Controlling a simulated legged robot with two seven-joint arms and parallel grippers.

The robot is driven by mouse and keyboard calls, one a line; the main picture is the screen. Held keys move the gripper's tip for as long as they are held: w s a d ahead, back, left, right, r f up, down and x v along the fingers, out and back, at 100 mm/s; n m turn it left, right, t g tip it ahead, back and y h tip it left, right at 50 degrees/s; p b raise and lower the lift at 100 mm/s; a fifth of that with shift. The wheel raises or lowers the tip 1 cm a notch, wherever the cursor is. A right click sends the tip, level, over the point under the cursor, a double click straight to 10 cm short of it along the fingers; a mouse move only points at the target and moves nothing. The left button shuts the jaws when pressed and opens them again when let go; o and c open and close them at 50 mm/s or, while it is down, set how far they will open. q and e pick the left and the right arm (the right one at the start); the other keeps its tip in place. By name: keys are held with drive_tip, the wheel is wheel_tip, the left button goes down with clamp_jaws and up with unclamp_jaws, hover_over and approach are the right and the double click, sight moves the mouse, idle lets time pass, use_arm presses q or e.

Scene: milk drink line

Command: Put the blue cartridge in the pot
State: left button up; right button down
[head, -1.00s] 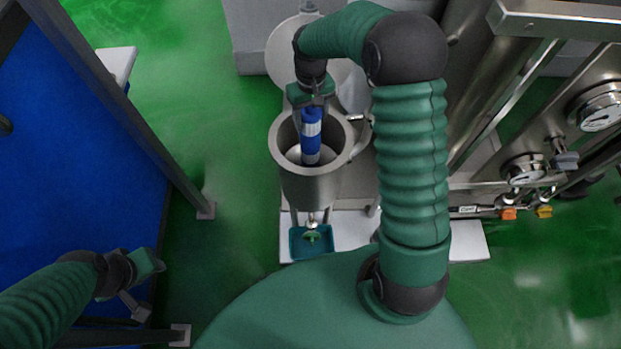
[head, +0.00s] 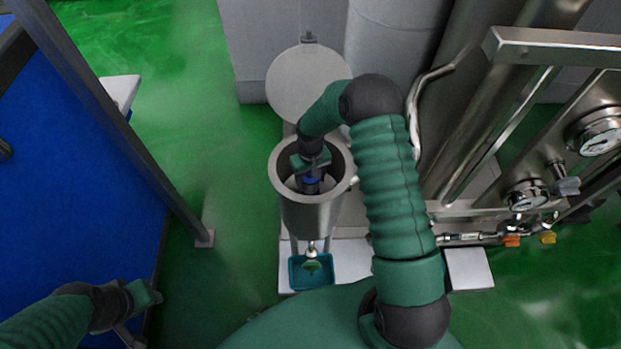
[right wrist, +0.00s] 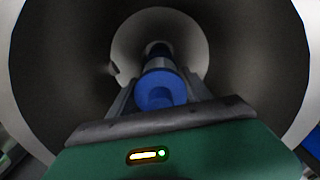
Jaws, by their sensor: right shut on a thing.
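The pot (head: 309,213) is a grey metal cylinder, open at the top, with its round lid (head: 308,84) swung back behind it. My right gripper (head: 312,180) reaches down into the pot's mouth and is shut on the blue cartridge (head: 311,181). In the right wrist view the blue cartridge (right wrist: 160,91) sits between the fingers, its round blue end toward the camera, with the pot's inner wall (right wrist: 250,60) all around. The cartridge's lower part is hidden in the head view. My left gripper (head: 148,296) is at the lower left, away from the pot; its jaws are unclear.
A teal tray (head: 299,284) stands below the pot's outlet. Pipes and gauges (head: 527,196) stand close on the right. A blue panel with a grey frame post (head: 150,150) is on the left. Green floor between post and pot is clear.

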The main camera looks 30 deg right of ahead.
drive_tip(key=shift+c, duration=2.3)
unclamp_jaws()
drive_tip(key=shift+r, duration=0.1)
